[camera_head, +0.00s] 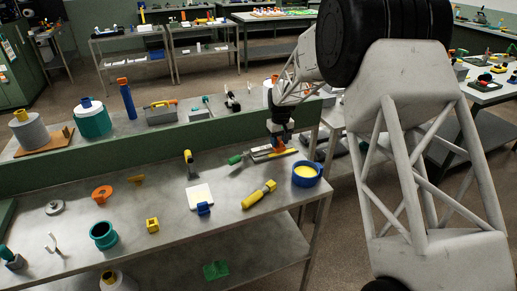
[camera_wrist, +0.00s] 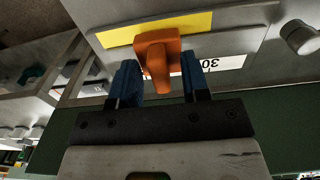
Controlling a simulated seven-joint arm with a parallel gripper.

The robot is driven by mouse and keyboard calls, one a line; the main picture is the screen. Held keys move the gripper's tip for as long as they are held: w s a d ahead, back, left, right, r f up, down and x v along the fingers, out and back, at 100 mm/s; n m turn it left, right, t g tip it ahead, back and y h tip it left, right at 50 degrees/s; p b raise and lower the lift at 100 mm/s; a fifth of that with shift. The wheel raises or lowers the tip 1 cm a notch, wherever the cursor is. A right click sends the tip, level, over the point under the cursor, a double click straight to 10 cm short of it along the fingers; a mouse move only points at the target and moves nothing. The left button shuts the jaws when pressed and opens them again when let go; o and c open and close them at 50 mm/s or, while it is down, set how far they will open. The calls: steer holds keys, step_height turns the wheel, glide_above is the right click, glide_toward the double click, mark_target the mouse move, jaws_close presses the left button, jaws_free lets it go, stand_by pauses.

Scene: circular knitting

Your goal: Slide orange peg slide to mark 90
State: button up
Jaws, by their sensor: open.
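The orange peg slide (camera_wrist: 158,55) sits on a grey rail (camera_wrist: 110,62) with a yellow strip (camera_wrist: 180,26) and a white scale (camera_wrist: 215,65). The digits 30 show on the scale, upside down in the wrist view. My gripper (camera_wrist: 160,85) is open, with its two blue fingers on either side of the peg's lower end. Gaps show between the peg and both fingers. In the head view my gripper (camera_head: 279,142) is over the orange peg (camera_head: 279,148) on the rail. The mark 90 is not readable, and the peg's exact mark cannot be told.
The rail lies on a grey metal table (camera_head: 130,190). A green-handled tool (camera_head: 237,158) is at its left end. A blue cup with yellow contents (camera_head: 306,174) stands close by on the right. A yellow tool (camera_head: 259,194) lies in front, and a low green wall (camera_head: 150,145) runs behind.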

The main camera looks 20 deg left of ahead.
steer(key=shift+r, duration=0.2)
steer(key=shift+r, duration=2.8)
steer(key=shift+d+r, duration=0.1)
